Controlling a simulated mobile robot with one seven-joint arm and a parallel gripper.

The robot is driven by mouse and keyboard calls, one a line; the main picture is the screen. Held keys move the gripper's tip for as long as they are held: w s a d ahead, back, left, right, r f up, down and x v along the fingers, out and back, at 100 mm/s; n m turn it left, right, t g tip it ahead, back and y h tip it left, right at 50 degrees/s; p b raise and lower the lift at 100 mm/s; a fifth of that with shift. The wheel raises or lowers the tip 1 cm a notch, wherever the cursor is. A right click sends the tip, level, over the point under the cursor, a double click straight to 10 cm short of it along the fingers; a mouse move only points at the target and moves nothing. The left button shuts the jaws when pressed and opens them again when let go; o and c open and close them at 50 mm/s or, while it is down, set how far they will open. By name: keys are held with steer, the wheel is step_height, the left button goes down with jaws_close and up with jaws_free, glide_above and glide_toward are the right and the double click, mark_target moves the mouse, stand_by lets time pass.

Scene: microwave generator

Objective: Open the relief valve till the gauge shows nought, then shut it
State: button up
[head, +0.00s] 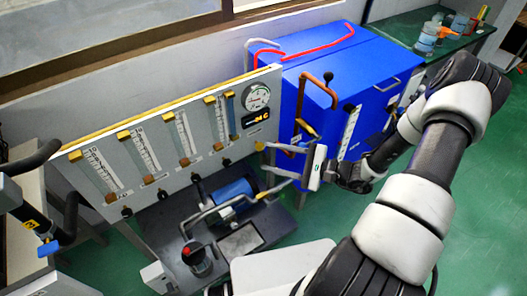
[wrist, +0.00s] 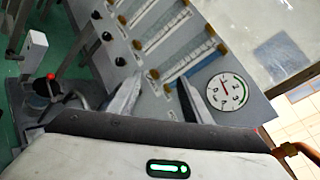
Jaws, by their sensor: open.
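The round white gauge (head: 256,97) is at the panel's upper right. In the wrist view the gauge (wrist: 227,91) shows a red needle, but its reading is too small to make out. No part is clearly marked as the relief valve. A red-topped fitting (head: 197,255) stands on the low bench, and it shows in the wrist view (wrist: 50,77) at left. Black knobs (head: 226,162) line the panel's lower edge. My gripper (head: 266,170) is open and empty, in front of the panel's right end. In the wrist view its fingers (wrist: 158,99) are apart, with panel between them.
The grey panel (head: 154,133) carries several flow tubes. A blue cabinet (head: 345,75) with copper and red pipes stands right of it. A blue cylinder (head: 234,197) and bent pipes sit low in front. Green floor (head: 480,215) is clear at right.

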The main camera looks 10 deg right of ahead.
mark_target(261, 148)
steer(key=d+f+m+t+h+b, duration=0.2)
steer(key=d+f+m+t+h, duration=0.15)
steer(key=f+m, duration=0.35)
steer(key=d+f+m+t+h+b, duration=0.1)
steer(key=d+f+m+t+h, duration=0.25)
steer(key=f, duration=0.45)
steer(key=shift+m, duration=0.45)
steer(key=b+x, duration=0.2)
steer(key=x, duration=1.6)
steer(key=shift+w+r+b, duration=0.1)
steer(key=shift+r+b, duration=0.05)
steer(key=shift+b, duration=0.25)
steer(key=c, duration=1.1)
